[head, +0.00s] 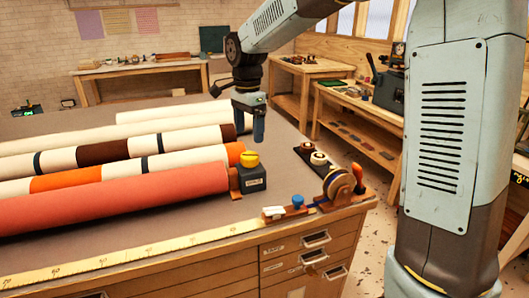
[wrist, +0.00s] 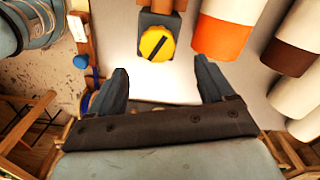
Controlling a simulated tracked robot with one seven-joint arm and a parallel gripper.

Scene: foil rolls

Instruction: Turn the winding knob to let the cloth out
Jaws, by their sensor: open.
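The winding knob (head: 250,159) is yellow and sits on top of a dark grey box (head: 252,180) at the right end of the front, coral-red roll (head: 110,203). In the wrist view the knob (wrist: 157,43) shows a dark diagonal bar across its face, above the middle of the picture. My gripper (head: 250,135) points down above the table, close behind the knob in the head view. Its fingers are apart and empty in the wrist view (wrist: 162,80), and the knob lies beyond the fingertips, not between them.
Several striped cloth rolls (head: 105,152) lie side by side on the table. A tape dispenser (head: 338,186) and a blue knob (head: 298,201) stand at the table's right front corner. A dark tray with small round items (head: 318,159) lies right of my gripper. A yellow measuring tape (head: 150,253) runs along the front edge.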

